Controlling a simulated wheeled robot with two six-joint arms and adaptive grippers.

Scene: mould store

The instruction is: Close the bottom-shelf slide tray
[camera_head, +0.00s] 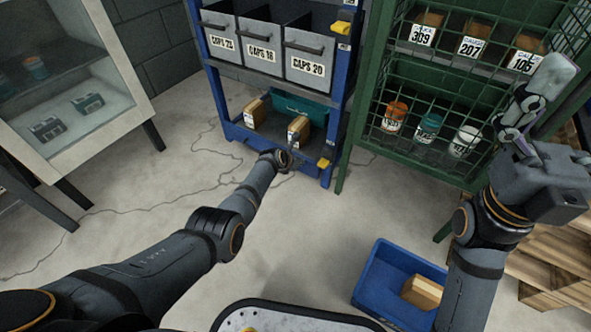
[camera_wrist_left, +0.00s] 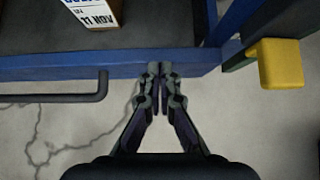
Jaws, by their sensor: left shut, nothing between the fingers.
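The bottom-shelf slide tray (camera_head: 243,137) has a blue front and sits low in the blue rack. Its blue front edge (camera_wrist_left: 50,66) and dark bar handle (camera_wrist_left: 60,98) show in the left wrist view. How far it stands out is hard to tell. My left gripper (camera_head: 290,160) is at the tray's front; its closed, empty fingertips (camera_wrist_left: 167,68) are at the front edge, right of the handle. Contact is not certain. My right gripper (camera_head: 530,105) is raised before the green cage, away from the tray; its finger state is unclear.
On the tray are cardboard boxes (camera_head: 298,130) and a teal bin (camera_head: 300,108). Grey CAPS bins (camera_head: 262,50) sit above. A yellow block (camera_wrist_left: 280,62) is right of my fingers. The green cage rack (camera_head: 357,125) stands close right. A blue crate (camera_head: 372,280) lies on the floor.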

